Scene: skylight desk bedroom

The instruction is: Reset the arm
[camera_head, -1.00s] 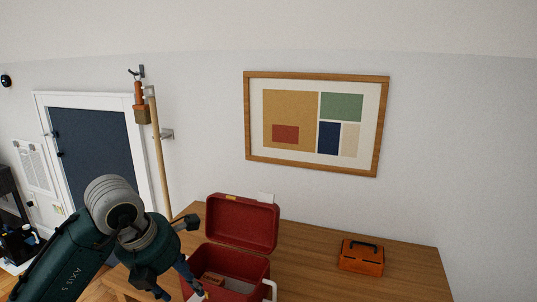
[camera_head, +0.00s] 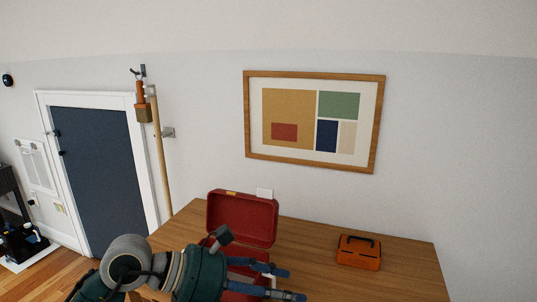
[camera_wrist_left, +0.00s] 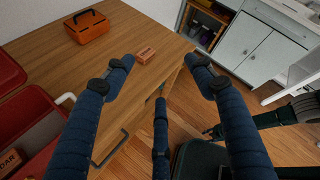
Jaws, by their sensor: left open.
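My left gripper (camera_head: 284,282) reaches in from the lower left, in front of the open red box (camera_head: 242,220). Its blue fingers are spread with nothing between them, and they point right. In the left wrist view the open fingers (camera_wrist_left: 160,75) frame the table edge and the floor beyond. The red box also shows at the left of that view (camera_wrist_left: 35,115), with a lettered block (camera_wrist_left: 10,161) inside. My arm hides much of the box in the head view.
The wooden table (camera_head: 310,245) holds an orange toolbox (camera_head: 359,252) at the right. A small orange-brown block (camera_wrist_left: 146,55) lies near the table edge. White cabinets (camera_wrist_left: 262,45) stand beyond. A framed picture (camera_head: 315,120) hangs on the wall; a dark door (camera_head: 98,165) is at left.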

